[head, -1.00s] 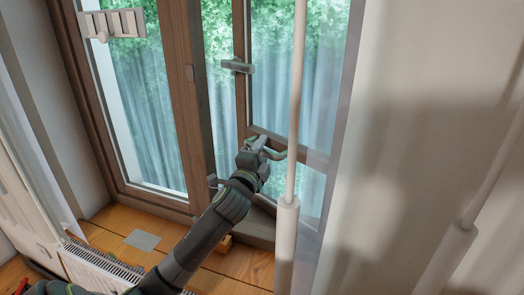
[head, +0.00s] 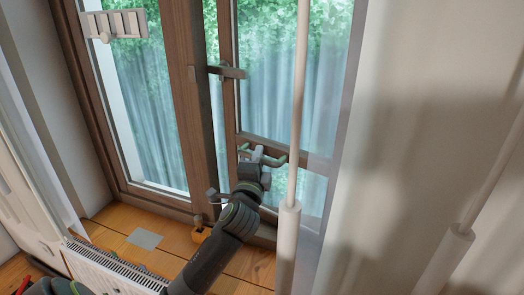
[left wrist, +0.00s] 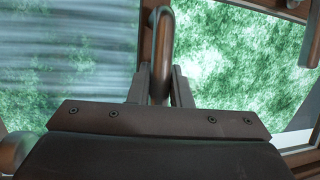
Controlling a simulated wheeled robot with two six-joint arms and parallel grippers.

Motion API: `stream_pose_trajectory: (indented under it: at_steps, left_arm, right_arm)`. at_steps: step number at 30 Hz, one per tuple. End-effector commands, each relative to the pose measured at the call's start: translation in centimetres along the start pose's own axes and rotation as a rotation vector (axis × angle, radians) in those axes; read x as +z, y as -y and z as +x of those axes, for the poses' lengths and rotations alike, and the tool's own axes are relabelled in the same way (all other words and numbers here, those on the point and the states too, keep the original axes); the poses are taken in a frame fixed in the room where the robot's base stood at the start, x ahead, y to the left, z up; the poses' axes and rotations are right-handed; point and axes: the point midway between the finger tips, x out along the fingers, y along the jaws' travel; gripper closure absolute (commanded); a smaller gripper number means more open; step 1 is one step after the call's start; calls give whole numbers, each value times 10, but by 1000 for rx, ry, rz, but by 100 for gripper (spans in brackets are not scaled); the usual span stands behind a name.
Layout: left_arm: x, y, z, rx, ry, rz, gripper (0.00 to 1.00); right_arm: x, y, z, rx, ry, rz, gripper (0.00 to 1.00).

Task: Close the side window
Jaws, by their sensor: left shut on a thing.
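The side window (head: 230,120) is a brown wood-framed sash with a crossbar, at the right of the head view. A narrow gap shows between its left edge and the brown middle post (head: 190,110), so it stands slightly ajar. My left gripper (head: 264,158) is at the lower crossbar of the sash. In the left wrist view its fingers are shut on a bent handle (left wrist: 160,45) that rises between them. A latch lever (head: 226,72) sits higher on the sash edge. My right gripper is out of view.
A pale vertical pole (head: 288,240) stands just right of my left gripper. A white hook rack (head: 114,24) hangs upper left.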

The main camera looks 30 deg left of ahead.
Motion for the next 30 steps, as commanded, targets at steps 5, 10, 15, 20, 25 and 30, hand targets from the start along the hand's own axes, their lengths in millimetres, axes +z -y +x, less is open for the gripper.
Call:
stream_pose_trajectory:
  at_steps: [5,10,15,20,25,30]
  left_arm:
    - [-2,2,-23,-2,95,9,100]
    - [-4,4,-42,-8,176,24,100]
    - [-5,7,-54,-13,235,37,100]
    - [-5,8,-54,-14,237,41,100]
    - [-5,8,-54,-15,236,41,62]
    - [-5,9,-54,-17,236,42,60]
  right_arm:
    - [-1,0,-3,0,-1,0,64]
    - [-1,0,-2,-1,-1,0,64]
    - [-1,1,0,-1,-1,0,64]
    - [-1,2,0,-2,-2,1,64]
    - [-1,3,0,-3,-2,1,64]
    - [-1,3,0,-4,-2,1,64]
